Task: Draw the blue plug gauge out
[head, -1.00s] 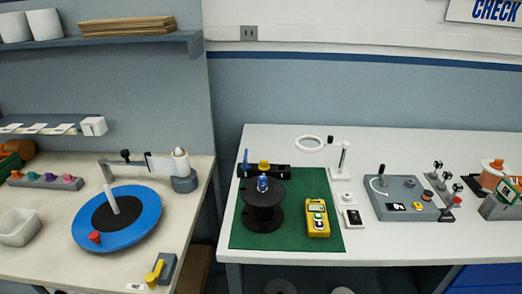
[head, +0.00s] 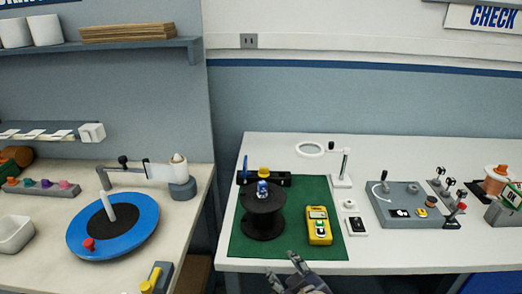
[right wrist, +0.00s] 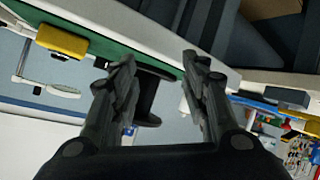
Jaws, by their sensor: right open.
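A blue plug gauge (head: 263,189) with a pale marking stands in the top centre of a black spool (head: 262,224), only its upper part showing. The spool stands upright on a green mat (head: 290,246). A small blue patch on the spool's far end shows in the right wrist view (right wrist: 130,131). My left gripper is not in view.
Behind the spool is a black block (head: 280,179) with a thin blue upright and a yellow knob. A yellow meter (head: 318,226) lies right of the spool. The mat's front is clear.

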